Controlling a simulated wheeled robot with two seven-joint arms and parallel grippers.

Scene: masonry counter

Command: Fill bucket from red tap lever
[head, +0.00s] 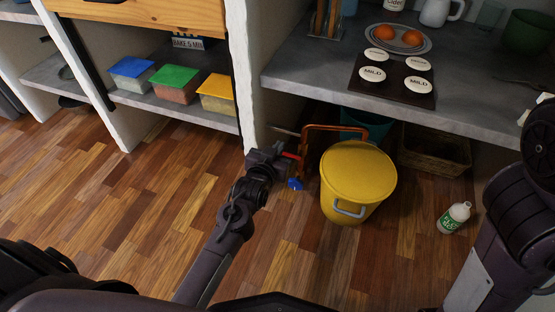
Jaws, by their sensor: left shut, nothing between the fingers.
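A copper pipe (335,127) stands below the counter by the white wall end, with a red lever (291,156) on its left side. A small blue piece (295,184) shows lower down, near the floor. A round yellow container (358,172) with a grey handle stands on the floor to the right of the pipe. A teal container (372,121) is partly hidden behind it, under the counter. My left gripper (279,154) is shut and empty, close to the red lever; I cannot tell whether they touch. My right arm shows at the right edge, its gripper out of view.
A wicker basket (435,150) sits under the counter (310,75). Lidded boxes (175,82) fill a low shelf on the left. The wooden floor at left is clear.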

